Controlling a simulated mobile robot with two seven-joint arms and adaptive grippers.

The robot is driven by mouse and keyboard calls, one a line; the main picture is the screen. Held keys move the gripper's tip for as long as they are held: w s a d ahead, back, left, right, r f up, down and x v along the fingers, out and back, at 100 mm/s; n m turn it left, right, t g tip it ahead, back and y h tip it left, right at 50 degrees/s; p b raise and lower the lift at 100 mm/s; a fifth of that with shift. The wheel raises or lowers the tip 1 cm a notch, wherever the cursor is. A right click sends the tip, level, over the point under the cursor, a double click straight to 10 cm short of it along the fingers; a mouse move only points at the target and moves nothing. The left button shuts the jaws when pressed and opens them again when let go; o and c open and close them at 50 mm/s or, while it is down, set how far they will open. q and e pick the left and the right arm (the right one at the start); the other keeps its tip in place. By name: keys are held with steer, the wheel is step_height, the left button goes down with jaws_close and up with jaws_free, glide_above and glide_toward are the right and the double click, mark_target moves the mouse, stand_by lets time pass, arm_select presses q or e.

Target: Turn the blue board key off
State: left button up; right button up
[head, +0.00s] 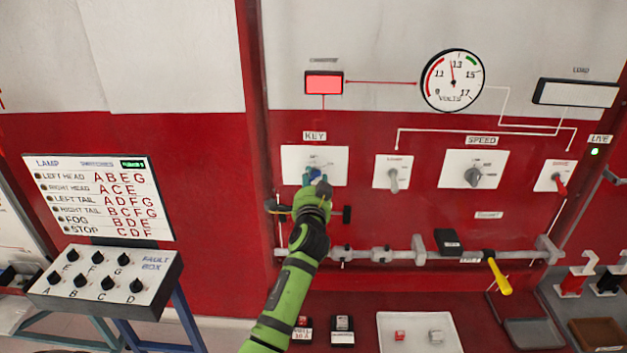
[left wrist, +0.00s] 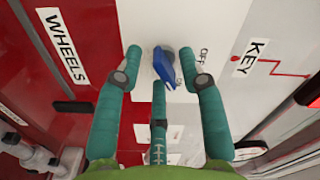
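The blue board key (head: 315,172) sits on the white plate (head: 335,160) under the KEY label, partly hidden by my left gripper (head: 316,182). In the left wrist view the blue key (left wrist: 164,68) sticks out from a round grey hub, with an OFF label (left wrist: 203,58) beside it. A second small label near the key's lower end is partly hidden. I see no clear contact with the key. My right gripper is not in view.
A grey rail (head: 410,255) with fittings and a yellow-handled tool (head: 499,277) runs below the plate. To the right are a lever switch (head: 393,180), the speed knob (head: 473,175) and a red-handled switch (head: 561,186). The fault box (head: 110,283) stands at left.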

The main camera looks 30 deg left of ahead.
arm_select(q)
jaws_close()
